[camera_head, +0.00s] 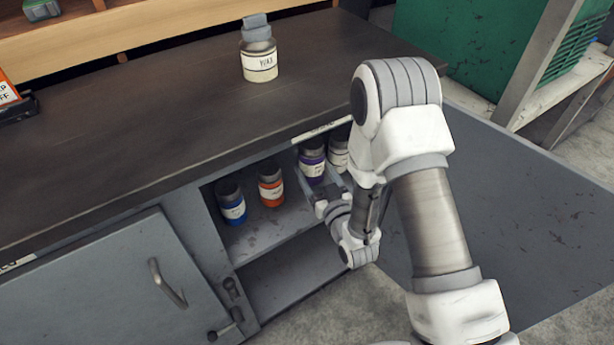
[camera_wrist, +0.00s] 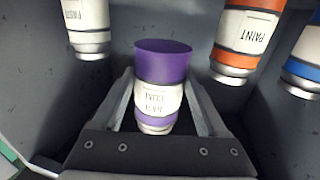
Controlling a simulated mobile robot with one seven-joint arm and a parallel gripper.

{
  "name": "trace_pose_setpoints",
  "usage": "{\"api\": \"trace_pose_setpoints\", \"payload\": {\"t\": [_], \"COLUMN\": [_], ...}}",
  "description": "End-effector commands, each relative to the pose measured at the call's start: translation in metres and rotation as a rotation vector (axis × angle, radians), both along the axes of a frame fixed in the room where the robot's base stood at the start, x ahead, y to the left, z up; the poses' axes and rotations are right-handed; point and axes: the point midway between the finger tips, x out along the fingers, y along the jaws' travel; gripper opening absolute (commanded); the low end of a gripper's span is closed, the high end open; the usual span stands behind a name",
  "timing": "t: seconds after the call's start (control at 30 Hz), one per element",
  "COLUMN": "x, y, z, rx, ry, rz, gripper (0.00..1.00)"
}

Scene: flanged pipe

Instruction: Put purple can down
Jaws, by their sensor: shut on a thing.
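The purple can (camera_head: 312,160) is on the upper shelf of the open cabinet, between the orange can and a white-labelled can. My gripper (camera_head: 328,185) reaches into the cabinet from the front and is shut on the purple can. In the wrist view the purple can (camera_wrist: 161,85) stands between the two fingers (camera_wrist: 162,100), one on each side of it. I cannot tell whether its base touches the shelf (camera_head: 285,218).
The orange can (camera_head: 271,188) and blue can (camera_head: 232,203) stand left of the purple can; the white-labelled can (camera_head: 339,152) is close on its right. Another can (camera_head: 259,62) stands on the dark worktop (camera_head: 150,120). The lower compartment (camera_head: 290,280) looks empty.

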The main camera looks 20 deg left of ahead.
Motion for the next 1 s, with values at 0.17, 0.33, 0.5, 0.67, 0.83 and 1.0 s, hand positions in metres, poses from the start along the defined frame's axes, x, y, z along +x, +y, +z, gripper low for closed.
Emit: {"api": "trace_pose_setpoints", "payload": {"t": [0.17, 0.33, 0.5, 0.67, 0.83, 1.0], "x": [0.035, 0.051, 0.053, 0.052, 0.053, 0.052], "y": [0.015, 0.022, 0.023, 0.023, 0.023, 0.023], "z": [-0.024, -0.033, -0.044, -0.069, -0.073, -0.073], "rx": [0.002, 0.002, 0.001, 0.001, 0.002, 0.002], "ry": [-0.005, -0.004, -0.001, 0.000, -0.002, -0.002], "rz": [0.000, 0.000, 0.000, 0.001, 0.000, 0.000], "gripper": [0.00, 0.00, 0.00, 0.00, 0.00, 0.00]}}
